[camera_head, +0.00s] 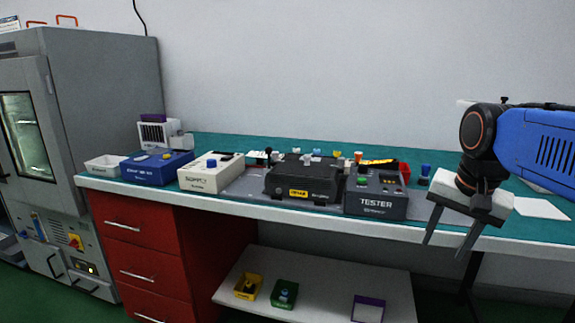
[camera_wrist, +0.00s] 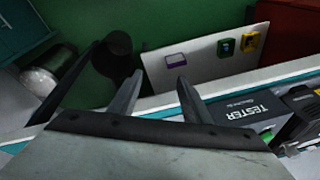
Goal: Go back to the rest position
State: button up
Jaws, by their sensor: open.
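My gripper (camera_head: 450,236) is at the right in the head view, fingers pointing down in front of the bench's front edge. Its two fingers are apart with nothing between them. In the wrist view my gripper (camera_wrist: 157,88) also shows open and empty, with the lower shelf and green floor beyond. The tester (camera_head: 376,194), a dark box with coloured buttons, stands on the bench to the left of my gripper and apart from it. It shows at the lower right in the wrist view (camera_wrist: 240,108).
The green-topped bench (camera_head: 230,145) carries a black fixture (camera_head: 303,181), a cream supply box (camera_head: 211,173), a blue box (camera_head: 156,168) and a white tray (camera_head: 104,164). A lower shelf (camera_head: 318,290) holds small bins. Red drawers (camera_head: 143,262) and a grey cabinet (camera_head: 108,110) stand left.

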jog(key=s+a+f+n+t, duration=0.1)
jog(key=s+a+f+n, duration=0.2)
jog(key=s+f+n, duration=0.4)
jog(key=s+f, duration=0.4)
jog(key=f, duration=0.2)
jog(key=shift+a+f+n+t, duration=0.2)
jog(key=shift+a+n+t, duration=0.05)
jog(key=shift+n+t, duration=0.15)
